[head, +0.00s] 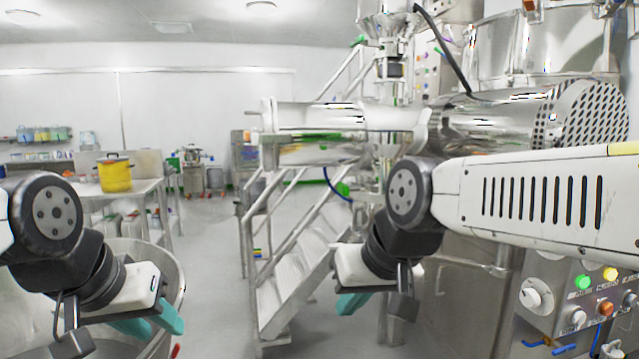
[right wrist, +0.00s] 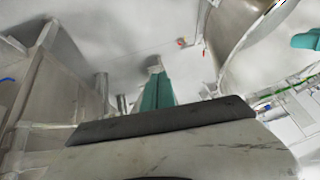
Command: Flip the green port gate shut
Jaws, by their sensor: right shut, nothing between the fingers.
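I cannot clearly make out the green port gate. A small green part (head: 342,188) shows on the steel machine in the head view, beside a blue hose, and I cannot tell if it is the gate. My right gripper (head: 351,303) is below and in front of this part, apart from it. Its teal fingers are together and empty, and they also show in the right wrist view (right wrist: 157,92). My left gripper (head: 152,323) hangs at the lower left, over a large steel bowl. Its teal fingers are apart, with nothing seen between them.
Metal stairs with rails (head: 300,285) stand behind my right gripper. A steel drum (head: 495,120) is above my right arm. A control panel (head: 580,300) is at the lower right. The steel bowl (head: 178,290) is at the lower left. A yellow pot (head: 115,175) stands on a table.

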